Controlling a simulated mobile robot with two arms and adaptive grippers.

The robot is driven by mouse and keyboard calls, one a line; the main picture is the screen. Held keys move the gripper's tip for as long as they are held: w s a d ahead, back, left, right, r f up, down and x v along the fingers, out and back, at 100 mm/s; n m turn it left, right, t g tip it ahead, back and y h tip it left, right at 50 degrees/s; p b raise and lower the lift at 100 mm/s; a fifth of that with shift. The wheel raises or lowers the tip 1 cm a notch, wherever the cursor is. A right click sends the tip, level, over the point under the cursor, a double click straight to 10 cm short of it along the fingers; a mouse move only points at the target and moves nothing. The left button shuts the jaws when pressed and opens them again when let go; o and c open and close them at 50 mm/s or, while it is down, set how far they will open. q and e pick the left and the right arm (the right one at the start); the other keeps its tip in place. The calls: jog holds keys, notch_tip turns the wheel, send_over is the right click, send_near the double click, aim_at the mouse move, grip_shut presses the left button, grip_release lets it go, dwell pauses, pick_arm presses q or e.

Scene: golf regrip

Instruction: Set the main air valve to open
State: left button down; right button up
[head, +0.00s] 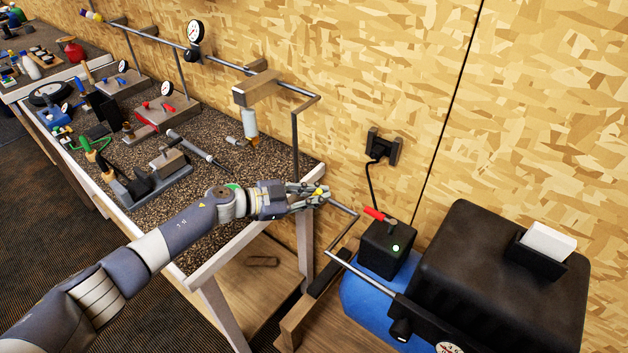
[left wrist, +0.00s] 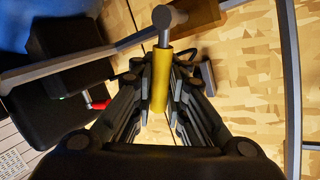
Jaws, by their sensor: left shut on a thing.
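The main air valve shows a yellow handle (left wrist: 161,78) in the left wrist view, on a grey stem with a round grey end. In the head view only a small part of the yellow handle (head: 318,191) shows at my left fingertips, by the grey air pipe (head: 342,208). My left gripper (head: 308,195) is shut on the handle, with fingers on both sides of it. The fingers hide much of the valve body in the head view. My right gripper is not in view.
A black compressor (head: 495,270) with a blue tank (head: 365,300) stands at lower right. Its switch box (head: 385,250) has a red lever and a lit green light. The workbench (head: 225,165) with tools and gauges lies left. A wood-chip wall rises behind.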

pick_arm(q)
jog(key=shift+s+d+f+m+y+p, duration=0.25)
jog(key=shift+m+y+p, duration=0.3)
jog(key=shift+p, duration=0.6)
jog(key=shift+w+a+f, duration=0.1)
jog(key=c, duration=1.8)
grip_release()
jog(key=shift+o, duration=1)
jog(key=shift+s+a, duration=0.15)
jog(key=shift+s, duration=0.05)
jog(key=shift+a+r, duration=0.15)
jog(key=shift+r, duration=0.05)
jog(key=v, duration=1.1)
jog(key=shift+s+a, duration=0.3)
